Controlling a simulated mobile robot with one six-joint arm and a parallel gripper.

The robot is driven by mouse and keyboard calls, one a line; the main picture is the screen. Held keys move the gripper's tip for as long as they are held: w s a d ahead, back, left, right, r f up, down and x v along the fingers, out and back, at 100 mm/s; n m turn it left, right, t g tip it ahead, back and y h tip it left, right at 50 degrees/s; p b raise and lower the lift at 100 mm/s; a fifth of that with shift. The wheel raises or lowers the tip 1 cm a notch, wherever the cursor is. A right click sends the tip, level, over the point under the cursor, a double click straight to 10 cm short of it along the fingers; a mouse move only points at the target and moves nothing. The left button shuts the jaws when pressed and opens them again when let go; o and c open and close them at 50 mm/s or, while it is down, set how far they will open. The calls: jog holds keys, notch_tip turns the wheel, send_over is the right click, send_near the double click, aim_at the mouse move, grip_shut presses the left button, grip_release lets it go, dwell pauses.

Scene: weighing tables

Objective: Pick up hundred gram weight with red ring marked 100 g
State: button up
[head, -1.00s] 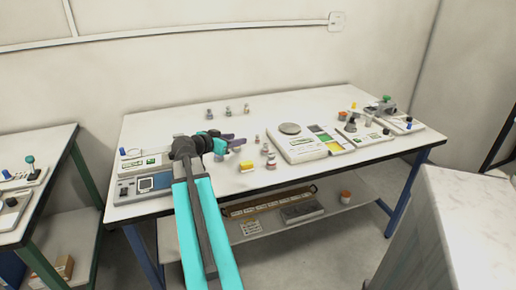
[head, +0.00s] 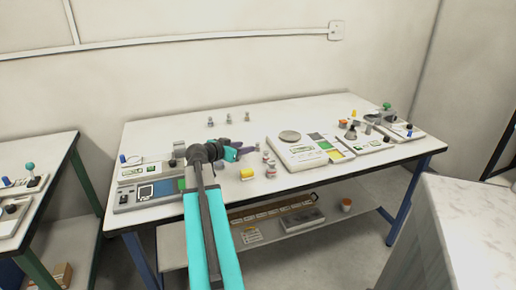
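Several small grey weights stand on the white table. One group, with reddish bands, stands right of my gripper: a rear weight (head: 257,146), a middle weight (head: 266,156) and a front weight (head: 270,169). The 100 g mark is too small to read, so I cannot tell which is the named one. My gripper (head: 247,148) is low over the table, just left of the rear banded weight, with its dark fingers pointing right. Its finger gap is too small to make out.
A yellow cylinder (head: 247,174) lies close in front of my gripper. Three grey weights (head: 228,119) stand at the back. A scale with a round pan (head: 290,136) is to the right, and a device with a screen (head: 146,192) is to the left. The table's (head: 180,136) back left is clear.

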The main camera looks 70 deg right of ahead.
aim_at(255, 153)
jog(key=shift+x, duration=1.8)
jog(key=shift+d, duration=0.1)
jog(key=shift+p+x, duration=0.6)
jog(key=shift+x, duration=1.9)
jog(key=shift+f, duration=0.1)
jog(key=shift+c, duration=0.5)
grip_shut()
